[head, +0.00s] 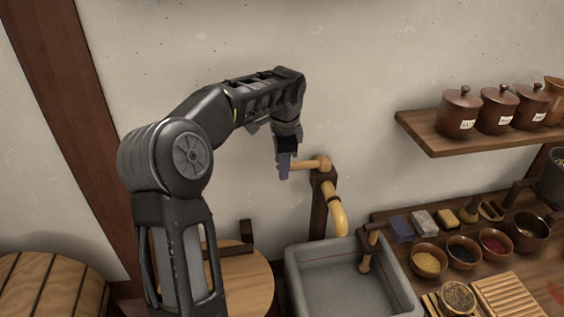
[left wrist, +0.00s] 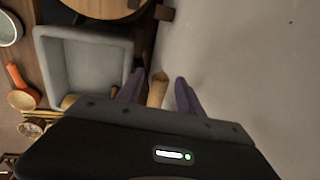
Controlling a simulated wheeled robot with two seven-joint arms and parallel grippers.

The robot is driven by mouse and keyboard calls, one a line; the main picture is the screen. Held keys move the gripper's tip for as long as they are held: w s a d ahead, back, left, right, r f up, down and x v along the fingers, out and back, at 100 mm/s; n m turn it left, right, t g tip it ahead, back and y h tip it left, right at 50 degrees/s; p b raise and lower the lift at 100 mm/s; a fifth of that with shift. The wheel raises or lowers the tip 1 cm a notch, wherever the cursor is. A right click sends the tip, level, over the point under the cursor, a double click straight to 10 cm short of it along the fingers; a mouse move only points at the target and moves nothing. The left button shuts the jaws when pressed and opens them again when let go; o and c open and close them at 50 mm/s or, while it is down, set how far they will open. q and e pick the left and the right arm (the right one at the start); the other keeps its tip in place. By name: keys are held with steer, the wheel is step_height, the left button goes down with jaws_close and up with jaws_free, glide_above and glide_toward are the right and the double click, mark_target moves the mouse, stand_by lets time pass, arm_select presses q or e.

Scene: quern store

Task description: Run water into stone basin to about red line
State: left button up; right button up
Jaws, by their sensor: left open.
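The grey stone basin (head: 293,277) stands below the wall, with a faint red line (head: 330,258) on its inner wall. A bamboo spout (head: 338,212) on a dark wooden post curves down over its back edge; I see no stream from it. A wooden lever (head: 308,164) sticks out to the left from the top of the post. My left gripper (head: 284,170) is open at the lever's end. In the left wrist view, the lever (left wrist: 158,88) lies between the two purple fingers. The basin (left wrist: 90,34) also shows there, grey inside, with no water surface I can make out.
A wooden fitting (head: 367,250) sits at the basin's right wall. Right of it, a wooden counter (head: 395,268) holds bowls and blocks. A shelf (head: 440,143) with lidded jars hangs above. A round wooden top (head: 248,275) is left of the basin.

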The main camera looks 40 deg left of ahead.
arm_select(q)
steer(key=shift+c, duration=0.4)
jaws_close()
stand_by(0.9)
